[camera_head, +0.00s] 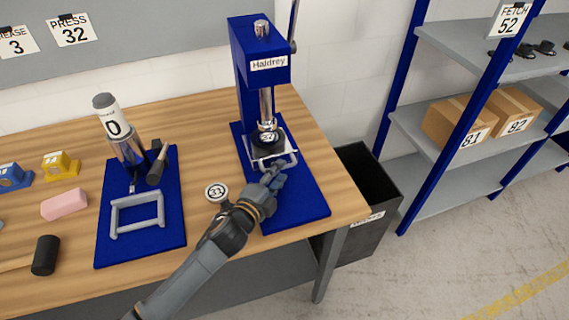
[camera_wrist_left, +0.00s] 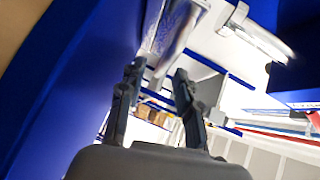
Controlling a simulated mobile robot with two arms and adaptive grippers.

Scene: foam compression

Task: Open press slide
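The blue press (camera_head: 262,65), labelled Haldrey, stands upright on its blue base plate (camera_head: 302,207) at the table's right end. Its light grey slide (camera_head: 285,160) sits low at the front under the ram, with a black round piece (camera_head: 267,142) marked 32 on it. My left gripper (camera_head: 277,172) is at the slide's front handle edge. In the left wrist view its fingers (camera_wrist_left: 160,72) are apart, with a shiny grey bar (camera_wrist_left: 172,32) just beyond and partly between the tips. I cannot tell whether they touch it. My right gripper is not in view.
A round piece marked 31 (camera_head: 216,192) lies beside my forearm. A black bin (camera_head: 370,185) stands beyond the table's right edge, before shelves (camera_head: 445,125).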

